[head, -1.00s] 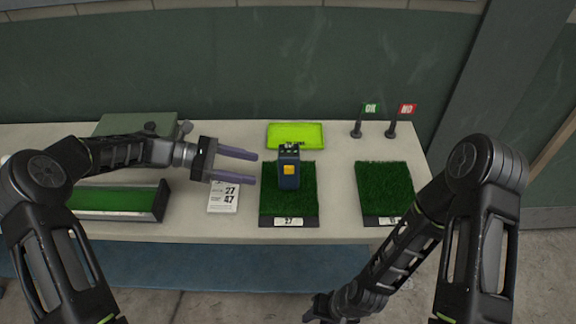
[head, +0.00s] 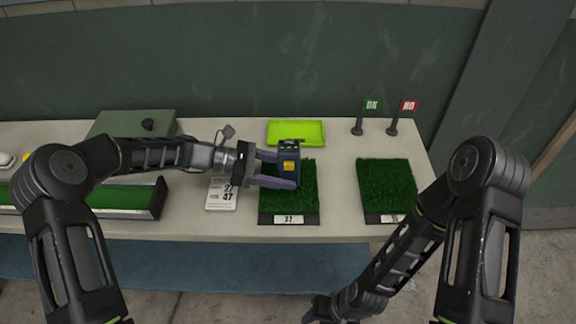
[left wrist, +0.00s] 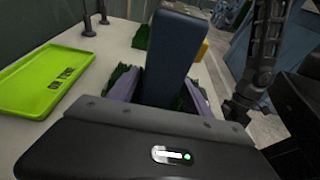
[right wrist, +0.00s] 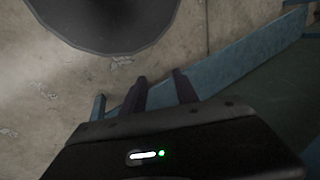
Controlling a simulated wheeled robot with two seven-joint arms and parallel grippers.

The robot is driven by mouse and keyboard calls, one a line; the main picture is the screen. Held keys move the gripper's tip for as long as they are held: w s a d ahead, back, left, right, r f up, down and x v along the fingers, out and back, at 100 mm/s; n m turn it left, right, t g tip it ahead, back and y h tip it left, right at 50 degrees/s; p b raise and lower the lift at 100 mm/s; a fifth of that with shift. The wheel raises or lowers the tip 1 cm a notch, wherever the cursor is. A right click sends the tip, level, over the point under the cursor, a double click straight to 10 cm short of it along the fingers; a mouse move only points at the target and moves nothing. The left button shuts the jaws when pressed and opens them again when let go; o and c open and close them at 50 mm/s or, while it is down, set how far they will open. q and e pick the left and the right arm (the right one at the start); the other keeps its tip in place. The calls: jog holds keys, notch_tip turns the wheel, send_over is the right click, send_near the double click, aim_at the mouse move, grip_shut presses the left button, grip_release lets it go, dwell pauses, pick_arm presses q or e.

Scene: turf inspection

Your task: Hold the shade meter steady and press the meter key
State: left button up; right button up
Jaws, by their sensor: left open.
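The dark blue shade meter (head: 291,181) stands upright on the left turf sample (head: 305,205), with the yellow meter key (head: 288,166) on its front face. My left gripper (head: 283,171) is open, with its purple fingers on either side of the meter. In the left wrist view the meter (left wrist: 168,58) rises between the two fingers, and I cannot tell whether they touch it. My right gripper (right wrist: 160,92) is open and empty, low in front of the bench; in the head view it is partly cut off at the bottom edge.
A lime tray (head: 296,133) lies behind the meter. A second turf sample (head: 387,187) is to the right, with green OK (head: 372,104) and red NO (head: 408,105) flags behind. A printed card (head: 221,198) lies under my left gripper. The bench between the samples is clear.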

pick_arm(q)
jog(key=shift+c, duration=0.5)
jog(key=c, duration=0.7)
pick_arm(e)
grip_shut()
dwell(1.1)
